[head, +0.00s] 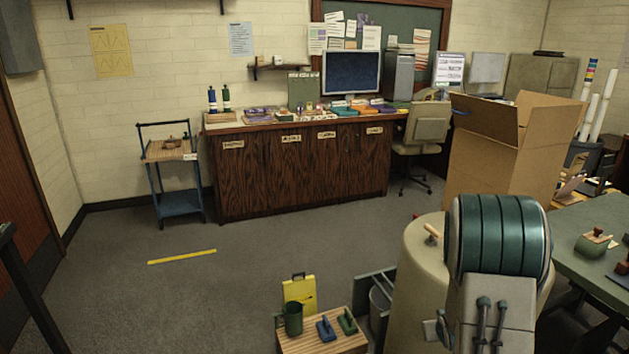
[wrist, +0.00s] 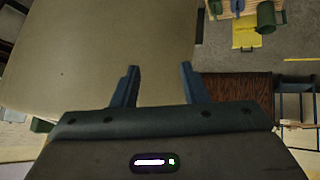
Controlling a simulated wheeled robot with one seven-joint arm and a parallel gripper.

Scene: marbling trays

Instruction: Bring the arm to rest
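My gripper (wrist: 158,72) shows in the wrist view with its two dark blue fingers well apart. Nothing is between them. A broad beige surface (wrist: 70,45) lies behind the fingers; I cannot tell how far off it is. In the head view a green and grey link of my arm (head: 497,240) rises at the lower right. My gripper is not visible in the head view.
A small wooden stand (head: 318,343) holds a green cup (head: 293,319) and blue and green tools. A cardboard box (head: 500,160) and green table (head: 590,270) are at the right. A wooden cabinet (head: 300,180) stands behind. Floor at left is mostly open, with a yellow strip (head: 182,257).

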